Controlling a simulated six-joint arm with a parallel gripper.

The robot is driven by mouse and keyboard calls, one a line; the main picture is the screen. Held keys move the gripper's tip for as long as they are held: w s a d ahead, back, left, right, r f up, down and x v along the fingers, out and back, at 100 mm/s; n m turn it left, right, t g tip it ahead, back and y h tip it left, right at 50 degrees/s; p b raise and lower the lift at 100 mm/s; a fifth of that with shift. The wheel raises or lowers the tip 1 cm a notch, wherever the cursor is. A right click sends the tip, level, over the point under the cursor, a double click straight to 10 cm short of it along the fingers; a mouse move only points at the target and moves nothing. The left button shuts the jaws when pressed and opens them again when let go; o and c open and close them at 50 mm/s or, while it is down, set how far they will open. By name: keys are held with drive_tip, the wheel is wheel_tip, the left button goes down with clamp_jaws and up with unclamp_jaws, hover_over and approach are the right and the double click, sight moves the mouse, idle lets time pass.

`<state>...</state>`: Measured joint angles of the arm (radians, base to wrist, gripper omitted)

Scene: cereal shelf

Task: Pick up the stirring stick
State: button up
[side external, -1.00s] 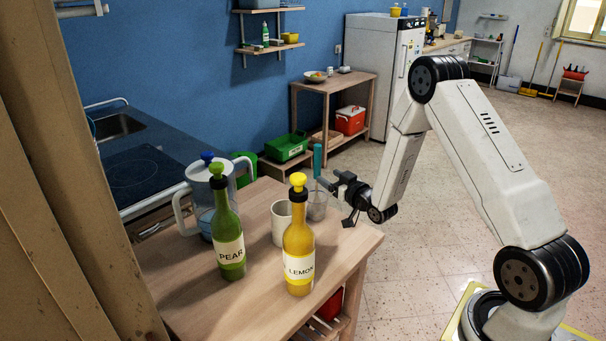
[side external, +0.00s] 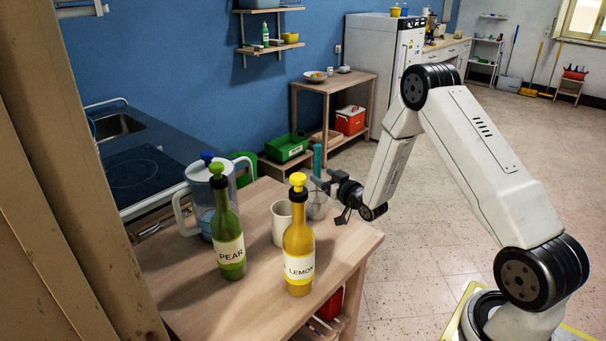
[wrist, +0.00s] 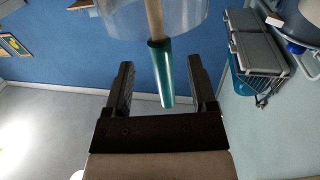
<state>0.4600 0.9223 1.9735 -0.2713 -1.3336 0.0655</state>
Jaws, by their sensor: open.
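The stirring stick (side external: 317,160) has a teal handle and stands upright in a clear cup (side external: 316,207) on the wooden table. In the wrist view the teal handle (wrist: 161,75) and its pale wooden shaft show, with the clear cup (wrist: 185,14) at the top edge. My gripper (side external: 324,185) is open beside the stick, at about the height of the cup's rim and the handle's lower part. In the wrist view the handle lies between the two black fingers of my gripper (wrist: 162,68), with a gap on both sides. Contact with it is not visible.
A white mug (side external: 281,223) stands close to the cup. A yellow LEMON bottle (side external: 298,250), a green PEAR bottle (side external: 228,240) and a clear pitcher (side external: 203,215) stand further along the table (side external: 345,250). The table's right corner is clear.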

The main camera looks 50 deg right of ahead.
sight(319, 174)
drive_tip(key=shift+w+d, duration=0.2)
drive_tip(key=shift+w, duration=1.05)
drive_tip(key=shift+w+d, duration=0.2)
drive_tip(key=shift+w, duration=1.05)
clamp_jaws()
